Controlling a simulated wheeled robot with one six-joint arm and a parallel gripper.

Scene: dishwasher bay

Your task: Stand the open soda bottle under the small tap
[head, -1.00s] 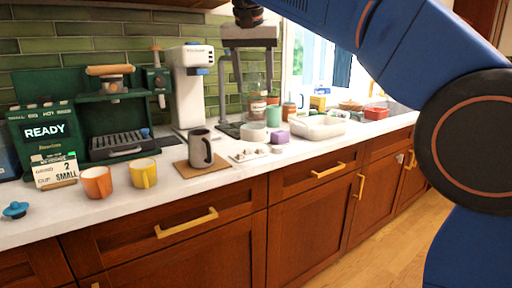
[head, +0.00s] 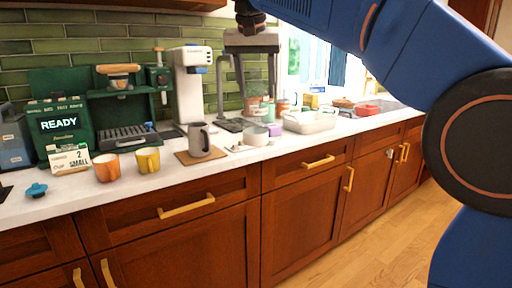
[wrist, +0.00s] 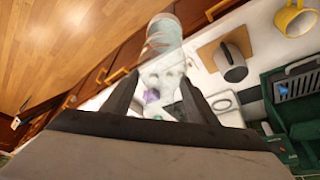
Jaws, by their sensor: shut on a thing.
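My gripper (head: 248,85) hangs fingers down at the top of the head view, above the counter's back part. It is shut on a clear bottle (head: 257,103) with a reddish band, which hangs below the wrist. In the wrist view the clear bottle (wrist: 163,38) extends out beyond the fingers (wrist: 158,92); its open end cannot be made out. A white machine (head: 188,85) with a small blue part (head: 198,70) under its head stands left of my gripper. I cannot tell for certain which fitting is the small tap.
A grey mug (head: 199,140) sits on a brown mat (head: 183,157). Orange (head: 106,167) and yellow (head: 148,160) cups stand in front of the green coffee machine (head: 122,120). The front counter edge is mostly free.

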